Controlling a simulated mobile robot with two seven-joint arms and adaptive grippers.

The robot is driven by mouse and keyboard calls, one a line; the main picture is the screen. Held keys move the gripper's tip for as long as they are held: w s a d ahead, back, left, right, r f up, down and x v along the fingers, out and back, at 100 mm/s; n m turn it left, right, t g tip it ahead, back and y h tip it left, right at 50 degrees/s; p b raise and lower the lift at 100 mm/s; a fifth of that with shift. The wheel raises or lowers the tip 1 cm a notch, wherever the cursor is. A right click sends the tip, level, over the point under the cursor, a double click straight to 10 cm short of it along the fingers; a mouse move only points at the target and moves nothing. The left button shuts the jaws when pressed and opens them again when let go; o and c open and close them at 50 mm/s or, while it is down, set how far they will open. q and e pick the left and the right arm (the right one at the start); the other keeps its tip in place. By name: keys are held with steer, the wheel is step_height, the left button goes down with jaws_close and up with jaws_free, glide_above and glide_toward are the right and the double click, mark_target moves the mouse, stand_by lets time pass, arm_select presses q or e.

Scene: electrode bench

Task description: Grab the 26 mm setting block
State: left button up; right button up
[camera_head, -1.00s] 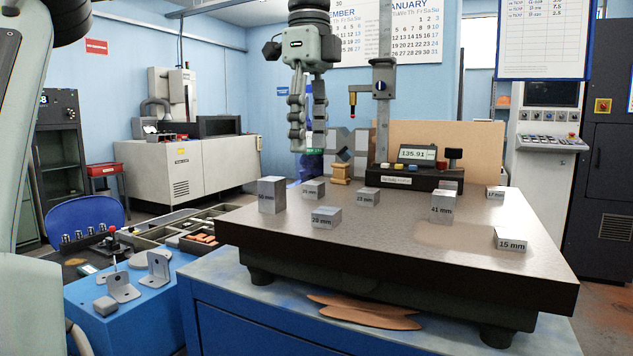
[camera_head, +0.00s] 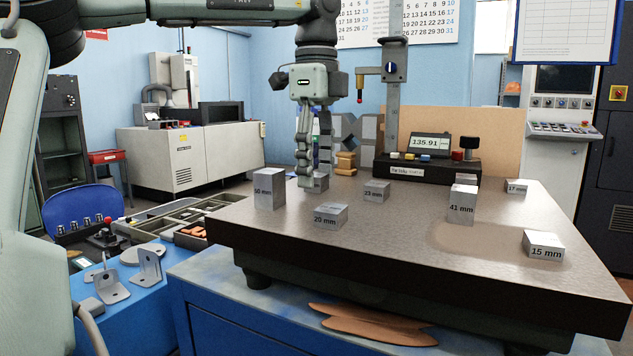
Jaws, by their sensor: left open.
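My left gripper (camera_head: 311,178) points down over the granite plate, open, with its fingertips at a small grey block (camera_head: 321,184). A finger hides part of this block and its label, so I cannot read the number; this may be the 26 mm setting block. I cannot tell whether a finger touches it. No other label clearly reads 26 mm. The block in front (camera_head: 331,216) seems to read 20 mm, and the one to the right (camera_head: 376,191) seems to read 23 mm. My right gripper is not in view.
The tall 50 mm block (camera_head: 269,189) stands just left of the gripper. The 41 mm (camera_head: 461,205), 15 mm (camera_head: 543,246) and 17 mm (camera_head: 516,187) blocks stand right. Behind are a brass-coloured piece (camera_head: 345,163) and a height gauge (camera_head: 393,100). The plate's front middle (camera_head: 400,250) is clear.

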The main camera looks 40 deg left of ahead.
arm_select(q)
steer(key=shift+f, duration=0.1)
jaws_close()
stand_by(0.3)
